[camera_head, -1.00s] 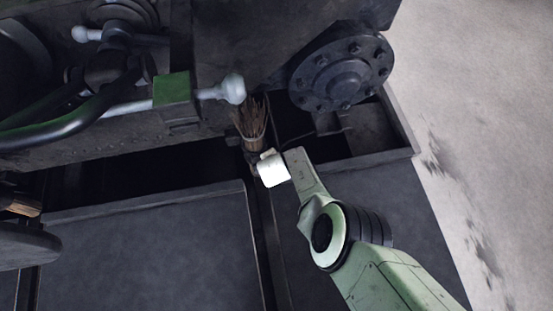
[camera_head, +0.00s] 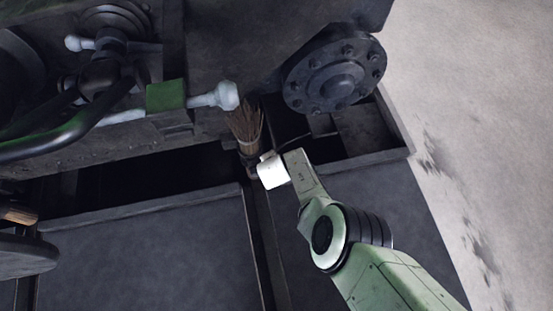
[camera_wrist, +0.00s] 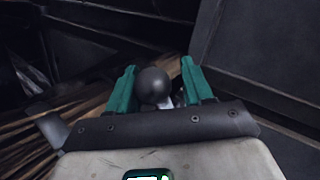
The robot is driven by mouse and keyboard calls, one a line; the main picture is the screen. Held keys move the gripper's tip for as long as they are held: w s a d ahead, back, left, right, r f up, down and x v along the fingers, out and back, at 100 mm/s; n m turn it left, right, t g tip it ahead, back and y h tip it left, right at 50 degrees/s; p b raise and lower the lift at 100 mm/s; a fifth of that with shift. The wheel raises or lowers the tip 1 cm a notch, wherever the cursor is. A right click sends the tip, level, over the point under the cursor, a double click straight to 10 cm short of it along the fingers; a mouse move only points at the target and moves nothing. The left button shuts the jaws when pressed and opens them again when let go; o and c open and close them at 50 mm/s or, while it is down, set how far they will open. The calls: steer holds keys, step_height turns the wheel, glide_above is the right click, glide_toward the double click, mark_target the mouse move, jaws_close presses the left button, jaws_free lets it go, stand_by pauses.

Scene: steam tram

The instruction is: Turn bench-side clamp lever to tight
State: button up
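In the wrist view, a dark round ball knob (camera_wrist: 153,86) sits between the two green fingers of my gripper (camera_wrist: 158,78). It looks like the end of a lever. The fingers stand apart, with a gap on the knob's right side; I cannot tell whether the left finger touches it. A pale metal part shows just right of the knob, partly hidden. In the head view, my white hand (camera_head: 272,171) is beside the foot of a straw broom (camera_head: 246,125); its fingers and the knob are not distinguishable there.
A pale ball-ended handle (camera_head: 227,95) with a green block (camera_head: 166,95) juts out at the upper left. A dark bolted flange (camera_head: 340,80) is at the upper right. A dark trough edge (camera_head: 140,205) runs below. Pale open floor (camera_head: 480,120) lies at the right.

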steer(key=p+v, duration=1.1)
steer(key=p, duration=0.2)
steer(key=shift+d+r+p, duration=0.25)
steer(key=shift+d+p, duration=0.05)
steer(key=shift+p, duration=0.05)
steer(key=shift+c, duration=0.2)
